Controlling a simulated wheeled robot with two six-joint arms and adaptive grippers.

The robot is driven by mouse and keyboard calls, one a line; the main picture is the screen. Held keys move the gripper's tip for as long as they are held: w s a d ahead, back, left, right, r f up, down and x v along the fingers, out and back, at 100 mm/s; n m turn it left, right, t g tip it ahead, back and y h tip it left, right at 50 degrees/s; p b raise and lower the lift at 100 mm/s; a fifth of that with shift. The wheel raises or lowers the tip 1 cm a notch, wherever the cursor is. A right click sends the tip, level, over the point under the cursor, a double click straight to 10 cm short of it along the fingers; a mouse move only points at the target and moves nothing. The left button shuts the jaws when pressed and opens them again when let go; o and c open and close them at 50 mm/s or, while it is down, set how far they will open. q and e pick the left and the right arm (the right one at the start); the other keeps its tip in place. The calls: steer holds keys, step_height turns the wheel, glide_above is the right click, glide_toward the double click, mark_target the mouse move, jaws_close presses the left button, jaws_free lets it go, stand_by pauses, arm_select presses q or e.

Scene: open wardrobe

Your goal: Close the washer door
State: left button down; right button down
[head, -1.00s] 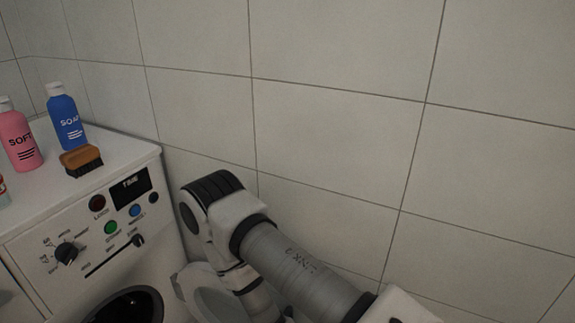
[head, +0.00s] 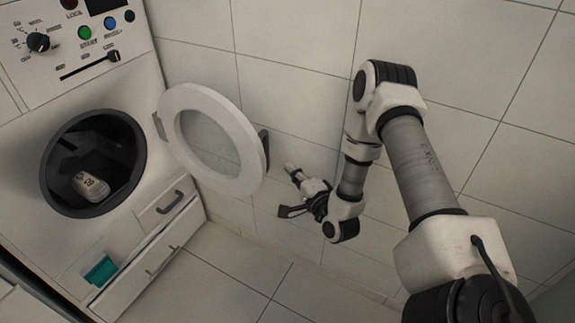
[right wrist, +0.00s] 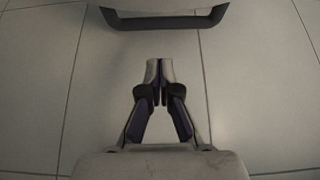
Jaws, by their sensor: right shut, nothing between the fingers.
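The washer (head: 160,140) stands at the left with its round opening (head: 60,195) uncovered. Its round white-rimmed washer door (head: 178,97) with a glass middle is swung wide open to the right, hinged at the opening's right side. A dark handle (head: 264,150) sits on the door's far right edge. My right gripper (head: 291,169) is shut and empty, just right of the door and apart from it. In the right wrist view its fingertips (right wrist: 159,64) meet, with the dark handle (right wrist: 165,25) ahead of them. My left gripper is out of view.
A white labelled container (head: 90,186) lies inside the drum. A small drawer (head: 164,206) and a teal item (head: 100,270) are on the washer's lower front. The tiled wall (head: 300,60) is close behind the door and gripper. Floor (head: 230,270) in front is clear.

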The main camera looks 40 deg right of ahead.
mark_target(276, 151)
steer(key=w, duration=0.3)
steer(key=w+b, duration=0.1)
steer(key=w, duration=0.2)
steer(key=w+d, duration=0.1)
steer(key=w, duration=0.2)
steer(key=shift+r, duration=0.3)
steer(key=shift+s, duration=0.1)
